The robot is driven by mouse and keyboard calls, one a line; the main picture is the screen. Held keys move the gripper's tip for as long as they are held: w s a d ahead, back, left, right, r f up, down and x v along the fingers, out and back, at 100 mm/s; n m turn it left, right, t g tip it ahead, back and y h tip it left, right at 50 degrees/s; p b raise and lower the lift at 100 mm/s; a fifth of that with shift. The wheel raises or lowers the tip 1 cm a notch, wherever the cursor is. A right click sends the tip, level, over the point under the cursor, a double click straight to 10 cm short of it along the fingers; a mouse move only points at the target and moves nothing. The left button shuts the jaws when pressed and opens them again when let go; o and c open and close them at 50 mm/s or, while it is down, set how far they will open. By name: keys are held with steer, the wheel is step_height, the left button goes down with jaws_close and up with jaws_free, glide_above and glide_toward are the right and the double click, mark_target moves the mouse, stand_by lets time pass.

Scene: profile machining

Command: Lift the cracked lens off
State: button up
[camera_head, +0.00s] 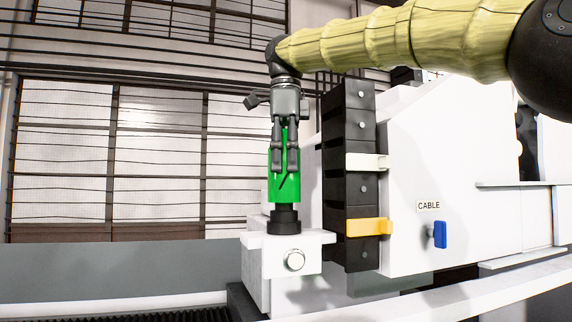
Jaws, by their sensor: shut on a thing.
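The lens (285,190) is a bright green upright cylinder with a dark crack-like mark low on its front. It stands directly above a black round socket (285,219) on a white block (278,255). I cannot tell whether it is seated in the socket or just clear of it. My gripper (286,168) points straight down from above, its dark fingers shut on the lens. The fingers hide part of the lens's front and upper middle.
A black vertical rack (349,190) stands close to the right, with a white tab (367,162) and an orange tab (369,227) sticking out. A white machine housing (430,160) carries a CABLE label (429,206) and a blue handle (440,234). Left of the lens is open.

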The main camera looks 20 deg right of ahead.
mark_target(285, 130)
steer(key=shift+a+r, duration=0.1)
steer(key=shift+r, duration=1.65)
